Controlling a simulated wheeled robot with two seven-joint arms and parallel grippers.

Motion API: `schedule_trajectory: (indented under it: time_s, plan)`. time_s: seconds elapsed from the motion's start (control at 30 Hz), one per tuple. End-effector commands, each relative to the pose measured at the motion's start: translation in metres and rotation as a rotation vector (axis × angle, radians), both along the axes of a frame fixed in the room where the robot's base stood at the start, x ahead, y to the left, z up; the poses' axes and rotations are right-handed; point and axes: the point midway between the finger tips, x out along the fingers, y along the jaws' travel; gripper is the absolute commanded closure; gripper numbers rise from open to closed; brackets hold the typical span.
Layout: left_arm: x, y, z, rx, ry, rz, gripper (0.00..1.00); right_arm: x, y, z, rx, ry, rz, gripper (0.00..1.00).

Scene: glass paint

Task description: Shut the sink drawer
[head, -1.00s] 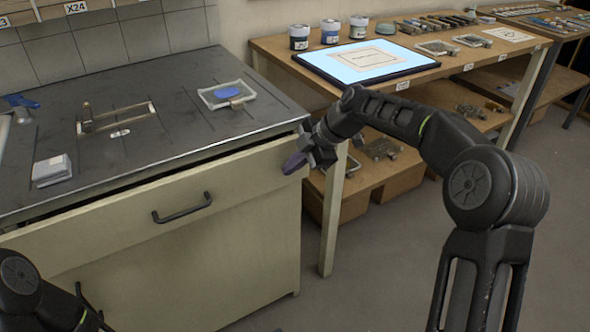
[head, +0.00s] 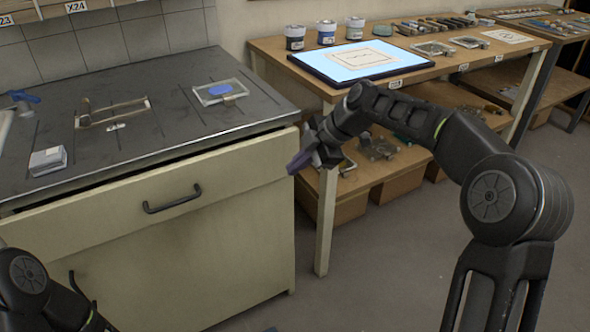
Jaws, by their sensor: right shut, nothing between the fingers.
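The sink drawer (head: 95,217) is the wide cream front with a dark bar handle (head: 172,199), under the dark worktop. It stands slightly open, with a dark gap between its top edge and the worktop. My right gripper (head: 294,165) is shut and empty, with its purple-grey fingertips close to the right end of the drawer front. I cannot tell whether they touch it. My left arm shows at the lower left, but its gripper is not in view.
The worktop (head: 200,130) holds a metal frame (head: 112,112), a small stacked block (head: 48,160) and a tray with a blue patch (head: 220,92). A wooden table (head: 325,185) with a lit panel (head: 358,60) and paint jars stands at right. Floor in front is clear.

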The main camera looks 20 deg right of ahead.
Motion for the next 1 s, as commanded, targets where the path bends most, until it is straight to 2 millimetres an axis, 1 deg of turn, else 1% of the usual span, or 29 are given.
schedule_trajectory:
  time_s: [0.03,0.2,0.3,0.4,0.57,0.8,1.0]
  plan:
    - [0.001,0.0,0.002,0.0,-0.002,0.002,0.8,-0.003,-0.003,0.009,0.0,-0.002,0.002,1.0]
    - [0.001,0.001,0.005,0.001,-0.002,0.002,0.8,-0.016,-0.02,0.037,0.001,-0.003,0.001,1.0]
    - [0.001,0.0,0.006,0.0,-0.002,0.001,0.8,-0.022,-0.028,0.05,0.001,-0.002,0.002,1.0]
    - [0.001,0.0,0.007,0.0,-0.002,0.001,0.8,-0.027,-0.034,0.059,0.002,0.0,0.003,1.0]
    - [0.001,0.0,0.007,0.0,-0.002,0.001,0.8,-0.03,-0.037,0.064,0.002,0.002,0.005,1.0]
    - [0.001,0.0,0.007,0.001,-0.002,0.001,0.8,-0.03,-0.037,0.064,0.001,0.002,0.004,1.0]
    - [0.001,0.0,0.007,0.0,-0.001,0.002,0.97,-0.03,-0.037,0.064,0.001,0.002,0.004,1.0]
